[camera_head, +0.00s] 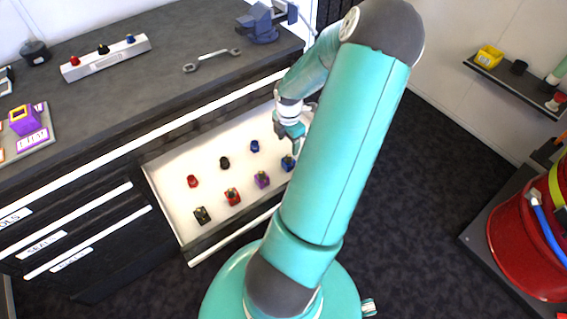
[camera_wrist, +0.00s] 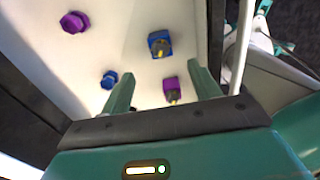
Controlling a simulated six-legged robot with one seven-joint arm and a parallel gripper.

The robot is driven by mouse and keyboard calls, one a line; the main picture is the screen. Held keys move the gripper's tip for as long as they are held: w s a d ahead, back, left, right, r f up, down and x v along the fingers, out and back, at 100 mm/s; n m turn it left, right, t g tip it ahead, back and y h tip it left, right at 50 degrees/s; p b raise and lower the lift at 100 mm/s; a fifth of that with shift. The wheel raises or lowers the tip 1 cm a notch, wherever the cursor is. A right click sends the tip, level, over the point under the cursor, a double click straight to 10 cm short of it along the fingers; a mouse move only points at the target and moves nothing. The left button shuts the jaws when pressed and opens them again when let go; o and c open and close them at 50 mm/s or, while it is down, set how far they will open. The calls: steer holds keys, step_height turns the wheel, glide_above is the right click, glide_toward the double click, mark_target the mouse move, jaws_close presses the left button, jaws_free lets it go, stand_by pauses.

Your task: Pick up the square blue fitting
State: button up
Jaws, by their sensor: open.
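The square blue fitting (camera_wrist: 159,44) is in the open drawer, with a brass-coloured stem on its top. In the wrist view it lies ahead of my fingertips, near the middle. In the head view it is the rightmost visible fitting (camera_head: 288,163) in the front row, partly hidden by my arm. My gripper (camera_wrist: 163,86) is open, with nothing held. In the wrist view the square purple fitting (camera_wrist: 171,90) shows between the fingers. My gripper (camera_head: 294,143) is above the drawer in the head view, just behind the blue fitting in the picture.
A smaller blue hexagonal fitting (camera_wrist: 109,79) lies beside the left finger, and a purple hexagonal one (camera_wrist: 74,22) lies farther left. Black (camera_head: 202,215) and red (camera_head: 232,196) square fittings stand along the front row. The drawer's front wall (camera_head: 232,235) and the grey worktop (camera_head: 150,85) bound the space.

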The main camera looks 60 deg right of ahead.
mark_target(289, 156)
step_height(289, 156, down, 6)
steer(key=shift+d+r, duration=0.1)
steer(key=shift+r, duration=0.1)
steer(key=shift+s+f, duration=0.1)
steer(key=shift+f, duration=2.55)
steer(key=c, duration=1.2)
steer(key=shift+r, duration=0.1)
